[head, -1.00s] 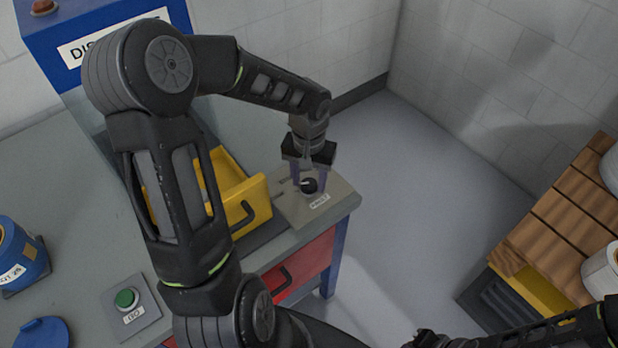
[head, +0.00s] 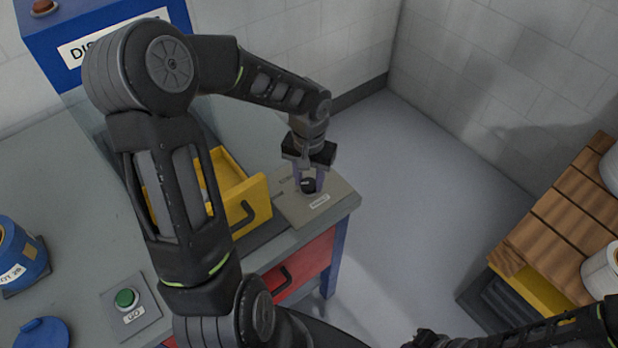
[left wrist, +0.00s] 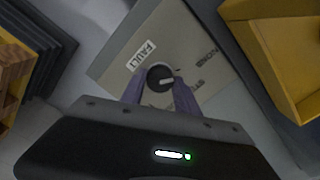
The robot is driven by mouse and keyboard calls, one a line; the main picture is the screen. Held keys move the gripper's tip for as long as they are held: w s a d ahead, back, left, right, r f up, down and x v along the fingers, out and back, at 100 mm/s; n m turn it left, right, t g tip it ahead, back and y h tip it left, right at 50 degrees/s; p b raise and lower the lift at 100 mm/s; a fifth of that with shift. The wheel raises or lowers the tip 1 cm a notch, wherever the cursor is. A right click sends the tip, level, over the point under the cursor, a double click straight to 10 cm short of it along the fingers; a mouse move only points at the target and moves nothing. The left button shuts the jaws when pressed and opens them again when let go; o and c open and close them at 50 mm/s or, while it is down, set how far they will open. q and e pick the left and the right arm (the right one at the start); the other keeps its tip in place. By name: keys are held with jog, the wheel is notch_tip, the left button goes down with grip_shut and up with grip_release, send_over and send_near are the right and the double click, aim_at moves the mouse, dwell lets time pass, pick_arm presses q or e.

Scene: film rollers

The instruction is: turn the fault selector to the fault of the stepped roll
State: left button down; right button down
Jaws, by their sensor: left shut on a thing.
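The fault selector is a small black knob (head: 308,185) on a grey-beige panel (head: 325,207) at the right end of the workbench. The panel carries a white FAULT label. My left gripper (head: 308,184) points down with its purple fingers closed around the knob. In the left wrist view the knob (left wrist: 160,78) sits between the fingertips, with a pale pointer mark on its face. Lettering on the panel (left wrist: 190,50) is partly covered and hard to read. A stepped roll cannot be made out. My right gripper is not clearly seen; part of that arm shows at the lower right.
An open yellow drawer or bin (head: 245,205) stands just left of the panel. A green GO button (head: 127,298) and a blue roll (head: 18,255) are on the bench's left. A wooden-topped stand (head: 560,225) with white rolls is at the right, across open floor.

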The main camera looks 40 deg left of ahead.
aim_at(309, 183)
pick_arm(q)
jog(key=m, duration=0.4)
jog(key=shift+m+p, duration=0.4)
jog(key=shift+m, duration=1.2)
jog(key=c, duration=0.9)
grip_release()
jog(key=shift+r, duration=0.15)
notch_tip(309, 183, up, 8)
jog(key=shift+f+b, duration=0.25)
jog(key=shift+b, duration=0.05)
